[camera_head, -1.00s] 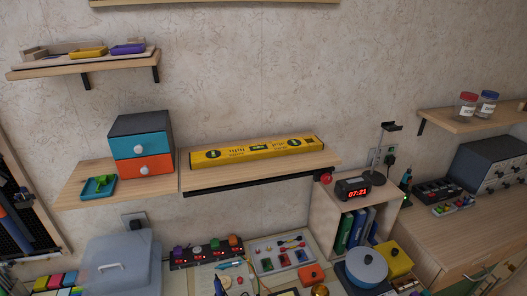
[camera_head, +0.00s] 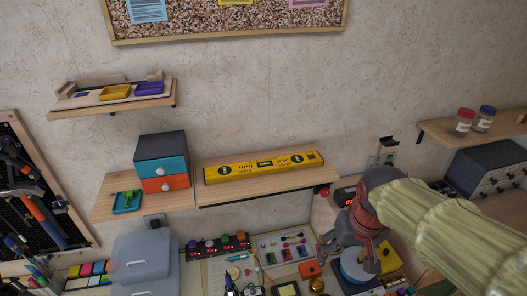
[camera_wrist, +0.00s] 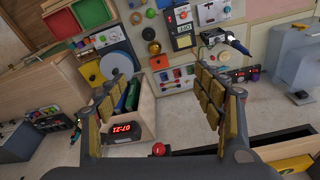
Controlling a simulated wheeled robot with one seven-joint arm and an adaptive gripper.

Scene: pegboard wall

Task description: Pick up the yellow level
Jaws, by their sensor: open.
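The yellow level (camera_head: 262,167) lies lengthwise on a wooden wall shelf (camera_head: 290,183) in the middle of the head view, with its printed face and green vials showing. My gripper (camera_head: 345,246) is to the right of the level and lower, in front of the desk area. In the wrist view my gripper (camera_wrist: 158,78) has its two padded fingers wide apart with nothing between them.
A drawer box (camera_head: 163,160) and green tray (camera_head: 127,201) stand left of the level. A red knob (camera_head: 325,191) is at the shelf's right end. A clock (camera_wrist: 123,130) is near my fingers in the wrist view. Wall above the level is free.

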